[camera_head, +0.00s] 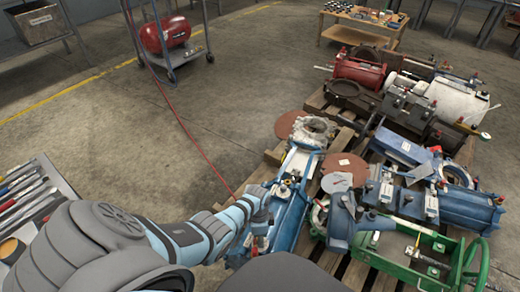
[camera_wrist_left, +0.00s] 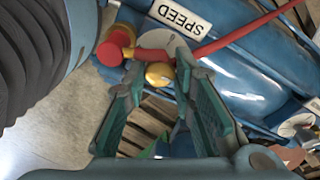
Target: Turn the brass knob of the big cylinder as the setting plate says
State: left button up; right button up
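The big blue cylinder (camera_head: 289,214) lies on a pallet in the head view, beside my left gripper (camera_head: 262,212). The left wrist view shows the brass knob (camera_wrist_left: 160,75), small and round, between the tips of my left gripper (camera_wrist_left: 158,64). The fingers stand apart, one on each side of the knob; whether either touches it I cannot tell. A white plate reading SPEED (camera_wrist_left: 180,15) sits on the blue body just behind. I cannot make out a readable setting on any plate. The knob is not clear in the head view. My right gripper is not in view.
A red fitting (camera_wrist_left: 118,48) and a red rod lie close to the knob. Blue cylinders, a green frame (camera_head: 420,250) and a red cylinder (camera_head: 358,72) crowd the pallets. A tool tray (camera_head: 38,195) is at left. A red hose crosses the open floor.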

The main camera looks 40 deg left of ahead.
pick_arm(q)
jog(key=o, duration=0.3)
jog(key=shift+o, duration=0.2)
notch_tip(320, 180, up, 12)
jog(key=a, duration=0.1)
jog(key=shift+w, duration=0.25)
